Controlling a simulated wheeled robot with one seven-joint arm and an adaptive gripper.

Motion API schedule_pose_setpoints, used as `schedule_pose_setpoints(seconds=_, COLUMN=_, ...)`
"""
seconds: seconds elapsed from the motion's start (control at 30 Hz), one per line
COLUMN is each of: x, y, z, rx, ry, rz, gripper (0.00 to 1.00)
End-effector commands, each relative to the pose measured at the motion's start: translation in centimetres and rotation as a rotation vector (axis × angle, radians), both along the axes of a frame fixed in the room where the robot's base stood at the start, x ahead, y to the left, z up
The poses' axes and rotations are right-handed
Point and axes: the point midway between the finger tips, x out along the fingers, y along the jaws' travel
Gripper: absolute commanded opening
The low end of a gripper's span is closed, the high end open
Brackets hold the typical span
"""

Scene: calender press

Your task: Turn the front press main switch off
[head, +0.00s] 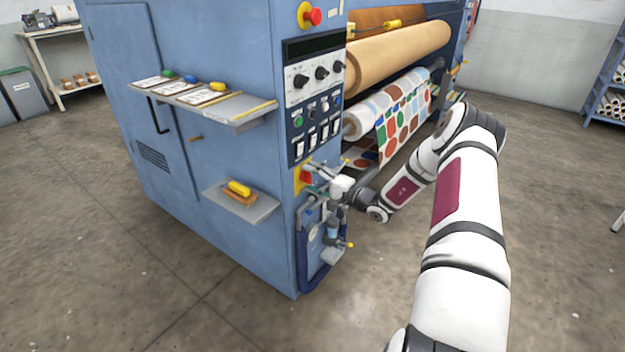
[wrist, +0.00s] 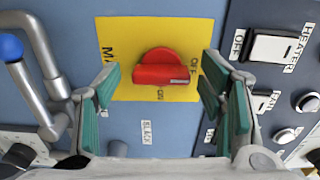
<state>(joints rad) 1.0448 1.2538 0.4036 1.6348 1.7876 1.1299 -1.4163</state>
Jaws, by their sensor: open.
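The main switch is a red rotary knob (wrist: 160,68) on a yellow plate (wrist: 125,45) on the blue press front. In the wrist view, OFF is printed to the knob's right and ON below it. The knob's grip lies roughly sideways, with a pale mark at its lower right; I cannot tell its exact setting. My gripper (wrist: 160,86) is open, its green-padded fingers on either side of the knob with visible gaps. In the head view, my gripper (head: 320,178) is at the red knob (head: 306,176), partly covering its plate.
A dark panel with a HEATER rocker switch (wrist: 270,47) is close right of the knob in the wrist view. A bent pipe with a blue end (wrist: 10,46) is at left. In the head view, a red emergency button (head: 313,16) is above, and shelves (head: 240,205) project left.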

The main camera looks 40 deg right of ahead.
Motion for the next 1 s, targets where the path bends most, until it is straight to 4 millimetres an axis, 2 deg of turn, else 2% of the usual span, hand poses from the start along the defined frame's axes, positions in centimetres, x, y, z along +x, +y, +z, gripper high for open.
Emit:
schedule_pose_setpoints(seconds=0.17, x=-0.5, y=-0.2, z=0.1, rx=0.0, ry=-0.001, rz=-0.001, gripper=0.63)
schedule_pose_setpoints(seconds=0.27, x=-1.6, y=-0.7, z=0.0, rx=0.0, ry=0.0, rz=-0.003, gripper=0.63)
schedule_pose_setpoints(seconds=0.7, x=-9.4, y=-3.5, z=0.0, rx=0.001, ry=0.001, rz=-0.002, gripper=0.63)
schedule_pose_setpoints(seconds=0.8, x=-10.5, y=-3.8, z=0.0, rx=0.001, ry=0.0, rz=-0.001, gripper=0.63)
schedule_pose_setpoints(seconds=1.0, x=-11.3, y=-4.1, z=0.0, rx=0.0, ry=0.0, rz=0.0, gripper=0.63)
